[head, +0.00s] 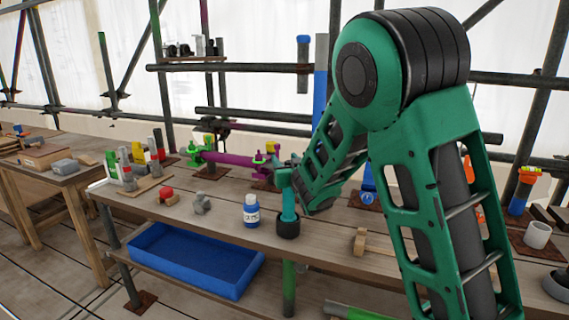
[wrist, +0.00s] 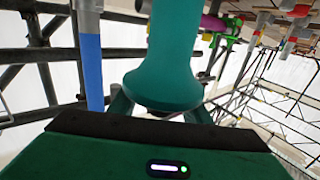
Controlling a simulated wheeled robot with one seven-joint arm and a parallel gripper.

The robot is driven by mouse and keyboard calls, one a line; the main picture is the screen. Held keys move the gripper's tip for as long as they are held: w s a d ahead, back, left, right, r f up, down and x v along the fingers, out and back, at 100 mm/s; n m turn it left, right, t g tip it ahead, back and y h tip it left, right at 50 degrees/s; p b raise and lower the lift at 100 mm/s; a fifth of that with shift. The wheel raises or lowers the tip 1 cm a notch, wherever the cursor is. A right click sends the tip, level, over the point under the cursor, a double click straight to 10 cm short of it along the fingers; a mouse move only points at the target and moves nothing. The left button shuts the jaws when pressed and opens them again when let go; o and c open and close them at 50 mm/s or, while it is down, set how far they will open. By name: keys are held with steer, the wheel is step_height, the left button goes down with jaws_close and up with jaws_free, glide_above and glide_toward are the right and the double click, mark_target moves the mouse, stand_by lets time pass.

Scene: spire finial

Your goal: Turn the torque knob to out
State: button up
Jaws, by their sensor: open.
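In the wrist view a large teal shaft with a rounded, flared end (wrist: 162,88) fills the middle, close to the camera. This end may be the torque knob; no marking or setting on it is readable. My gripper (wrist: 160,108) is open, its two fingers showing on either side behind the flared end. I cannot tell whether they touch it. In the head view the gripper is mostly hidden behind my arm.
A white-and-blue bottle (head: 251,212) stands left of the cup, and a wooden mallet-like piece (head: 361,242) lies to the right. A purple pipe with green clamps (head: 230,158) runs behind. A blue tray (head: 195,258) sits on the lower shelf. Scaffold poles (head: 260,67) stand behind the bench.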

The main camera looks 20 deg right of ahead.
steer(key=c, duration=1)
steer(key=shift+c, duration=0.2)
